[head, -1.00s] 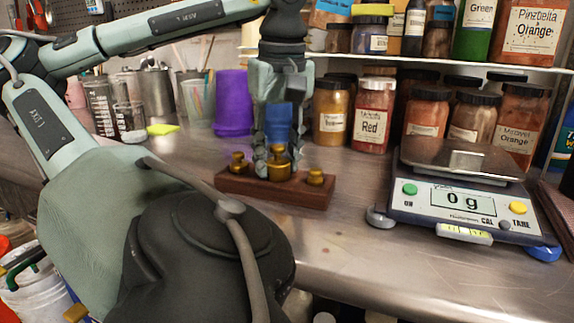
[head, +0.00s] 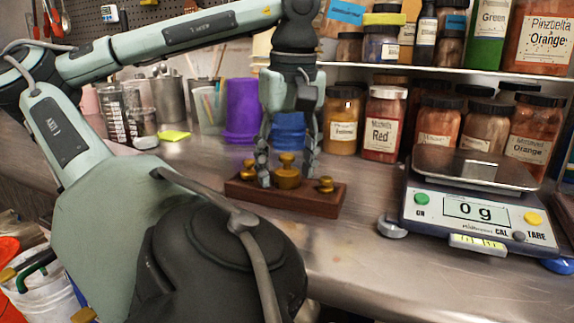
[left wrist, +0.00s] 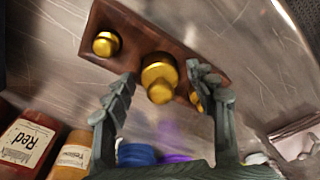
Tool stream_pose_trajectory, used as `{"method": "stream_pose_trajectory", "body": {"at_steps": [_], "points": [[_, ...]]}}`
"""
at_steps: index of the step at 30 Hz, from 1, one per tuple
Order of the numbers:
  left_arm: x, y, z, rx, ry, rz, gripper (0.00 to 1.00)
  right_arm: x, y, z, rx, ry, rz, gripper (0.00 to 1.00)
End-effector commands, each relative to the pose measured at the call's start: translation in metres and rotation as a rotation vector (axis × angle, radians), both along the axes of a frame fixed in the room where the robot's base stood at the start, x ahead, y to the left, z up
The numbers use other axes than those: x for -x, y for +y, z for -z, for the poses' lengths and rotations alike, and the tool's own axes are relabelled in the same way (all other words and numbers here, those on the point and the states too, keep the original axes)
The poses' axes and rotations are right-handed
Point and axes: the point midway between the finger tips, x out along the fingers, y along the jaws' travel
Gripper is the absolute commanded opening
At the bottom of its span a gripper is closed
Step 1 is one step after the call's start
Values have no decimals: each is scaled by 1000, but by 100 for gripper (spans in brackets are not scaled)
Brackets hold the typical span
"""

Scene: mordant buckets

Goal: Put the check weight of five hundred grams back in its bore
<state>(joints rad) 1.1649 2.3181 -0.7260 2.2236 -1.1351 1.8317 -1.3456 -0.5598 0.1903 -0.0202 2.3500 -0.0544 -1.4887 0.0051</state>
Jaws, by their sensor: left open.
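A dark wooden block (head: 300,203) on the steel bench holds three brass weights. The middle weight (head: 287,172) is the largest and stands upright with its knob up; I cannot read any mark on it, nor tell how deep it sits. Smaller weights stand at the block's left (head: 248,168) and right (head: 325,185). My left gripper (head: 286,178) points down, open, with one finger on each side of the middle weight and gaps between. In the left wrist view the middle weight (left wrist: 159,76) shows between the spread fingers; one finger partly hides a small weight. My right gripper is out of view.
A scale (head: 470,212) reading 0 g, its pan empty, stands right of the block. Pigment jars, including a red one (head: 384,125), line the back. A purple cup (head: 242,110) and a blue cup (head: 288,130) stand behind the gripper. Bench in front is clear.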

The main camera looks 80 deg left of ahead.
Motion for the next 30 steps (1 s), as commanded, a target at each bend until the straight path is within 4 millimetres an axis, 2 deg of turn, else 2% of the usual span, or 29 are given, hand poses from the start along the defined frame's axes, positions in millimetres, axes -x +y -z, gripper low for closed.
{"method": "stream_pose_trajectory", "body": {"at_steps": [5, 7, 11, 15, 21, 25, 30], "points": [[0, 0, -3, 0, 0, 0, 57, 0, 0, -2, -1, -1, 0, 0], [0, 0, -8, 0, -1, 0, 57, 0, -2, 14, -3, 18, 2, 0], [-1, -3, -34, -1, -2, 0, 57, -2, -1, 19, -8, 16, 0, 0], [-2, -7, -66, 0, -1, 1, 57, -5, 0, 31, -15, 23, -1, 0], [-2, -11, -104, -1, 1, -3, 57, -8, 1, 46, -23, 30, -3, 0], [-2, -13, -117, -1, 1, -2, 57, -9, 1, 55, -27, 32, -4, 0], [-2, -14, -122, 0, 0, 0, 57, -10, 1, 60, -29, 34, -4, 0]]}}
